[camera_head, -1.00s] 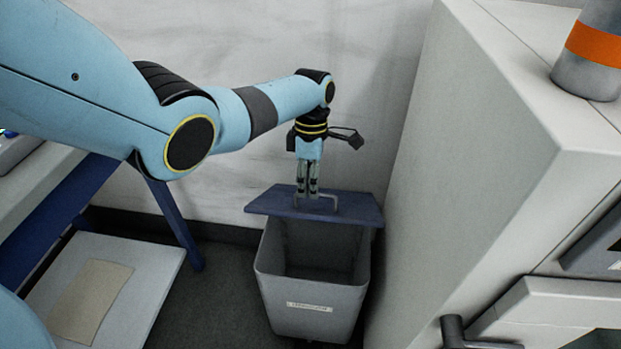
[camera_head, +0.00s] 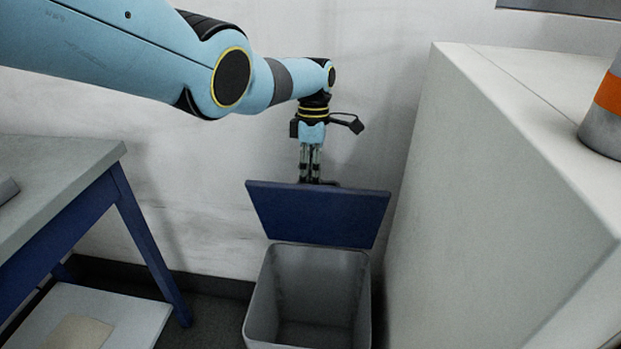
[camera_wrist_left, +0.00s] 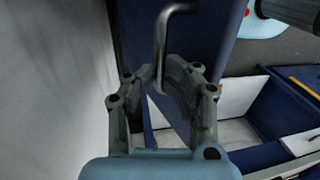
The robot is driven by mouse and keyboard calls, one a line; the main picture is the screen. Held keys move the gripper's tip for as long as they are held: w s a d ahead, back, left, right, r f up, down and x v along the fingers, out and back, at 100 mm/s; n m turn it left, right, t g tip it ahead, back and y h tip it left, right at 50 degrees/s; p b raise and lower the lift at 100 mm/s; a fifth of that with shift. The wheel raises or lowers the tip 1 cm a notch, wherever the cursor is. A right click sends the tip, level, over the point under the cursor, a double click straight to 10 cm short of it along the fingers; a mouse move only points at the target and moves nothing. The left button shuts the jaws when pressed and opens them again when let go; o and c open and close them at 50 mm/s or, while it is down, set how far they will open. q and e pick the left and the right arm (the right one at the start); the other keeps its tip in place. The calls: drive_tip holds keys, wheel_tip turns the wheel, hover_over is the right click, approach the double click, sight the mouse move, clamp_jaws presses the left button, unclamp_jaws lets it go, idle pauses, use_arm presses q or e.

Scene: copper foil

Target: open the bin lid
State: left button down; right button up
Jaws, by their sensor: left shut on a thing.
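The blue bin lid (camera_head: 318,215) is tilted up steeply above the back of the grey bin (camera_head: 262,300), and the bin's mouth is open. My left gripper (camera_head: 310,180) is at the lid's upper edge, pointing down, shut on the lid's handle. In the left wrist view the metal handle (camera_wrist_left: 163,50) runs down between the fingers of my left gripper (camera_wrist_left: 160,88), against the blue lid (camera_wrist_left: 206,35). In the head view the lid mostly hides the handle. My right gripper is not in view.
A large white cabinet (camera_head: 500,190) stands close on the bin's right, with a grey and orange cylinder (camera_head: 605,110) on top. A blue-legged table (camera_head: 140,235) with a low white shelf (camera_head: 125,320) is at the left. The white wall (camera_head: 200,190) is close behind the lid.

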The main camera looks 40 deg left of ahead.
use_arm(q)
drive_tip(key=shift+s+d+f, duration=0.1)
drive_tip(key=shift+f, duration=0.6)
drive_tip(key=c, duration=1.5)
unclamp_jaws()
drive_tip(key=shift+o, duration=0.6)
drive_tip(key=shift+r, duration=0.1)
drive_tip(key=shift+r, duration=0.15)
wheel_tip(320, 180, up, 12)
drive_tip(key=w+a, duration=0.1)
drive_tip(key=w, duration=0.1)
drive_tip(key=shift+w+a+f, duration=0.15)
drive_tip(key=shift+a+f, duration=0.05)
